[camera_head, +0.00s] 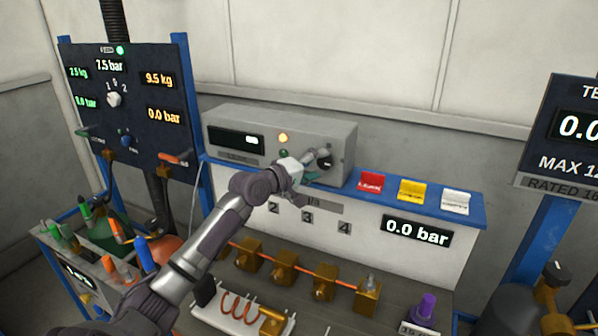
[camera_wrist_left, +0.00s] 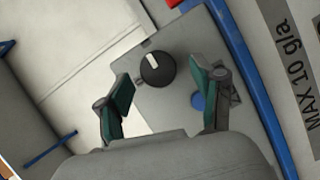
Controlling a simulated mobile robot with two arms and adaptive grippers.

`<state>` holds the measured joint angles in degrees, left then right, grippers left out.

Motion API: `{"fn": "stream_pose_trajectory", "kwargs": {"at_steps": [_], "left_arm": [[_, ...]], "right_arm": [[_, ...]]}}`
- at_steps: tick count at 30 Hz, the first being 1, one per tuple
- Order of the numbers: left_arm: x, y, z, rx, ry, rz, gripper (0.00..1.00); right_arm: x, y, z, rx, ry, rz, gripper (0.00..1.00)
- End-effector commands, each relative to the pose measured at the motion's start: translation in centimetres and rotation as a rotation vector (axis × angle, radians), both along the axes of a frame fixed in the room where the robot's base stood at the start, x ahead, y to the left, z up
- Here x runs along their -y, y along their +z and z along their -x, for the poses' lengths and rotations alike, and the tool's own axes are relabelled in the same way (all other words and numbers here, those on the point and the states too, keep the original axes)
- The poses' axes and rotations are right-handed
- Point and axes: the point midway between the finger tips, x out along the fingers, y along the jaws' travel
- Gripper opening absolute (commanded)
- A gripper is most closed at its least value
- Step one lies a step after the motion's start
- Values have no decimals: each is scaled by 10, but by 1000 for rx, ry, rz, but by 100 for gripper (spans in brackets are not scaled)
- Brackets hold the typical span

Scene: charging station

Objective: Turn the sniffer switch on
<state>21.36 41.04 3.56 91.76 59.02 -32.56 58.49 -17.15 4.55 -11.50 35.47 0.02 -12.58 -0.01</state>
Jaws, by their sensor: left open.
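The grey sniffer box (camera_head: 232,122) stands on the blue-edged bench, with a dark display, a lit yellow lamp and a black rotary switch (camera_head: 326,160) at the right of its front. In the left wrist view the switch (camera_wrist_left: 157,70) is a round black knob with a white mark. My left gripper (camera_head: 314,168) is in front of the box's right side. In the left wrist view my left gripper (camera_wrist_left: 161,82) is open, its green-padded fingers on either side of the knob; I cannot tell if they touch it. My right gripper is out of view.
Red (camera_head: 370,183), yellow (camera_head: 411,190) and white (camera_head: 455,201) blocks sit on the bench right of the box. A gauge panel (camera_head: 130,140) stands at the left. Brass valves (camera_head: 325,280) line the lower shelf. A blue button (camera_wrist_left: 198,102) is near one finger.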

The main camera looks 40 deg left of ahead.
Motion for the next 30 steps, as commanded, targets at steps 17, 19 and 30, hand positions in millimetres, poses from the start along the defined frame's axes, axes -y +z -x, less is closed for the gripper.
{"fn": "stream_pose_trajectory", "kwargs": {"at_steps": [17,19,30], "left_arm": [[-13,9,90,-2,-1,-2,67],[-14,9,93,-2,0,-2,67],[-14,10,93,-1,0,-2,67]], "right_arm": [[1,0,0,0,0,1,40],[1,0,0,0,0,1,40],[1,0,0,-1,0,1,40]]}}
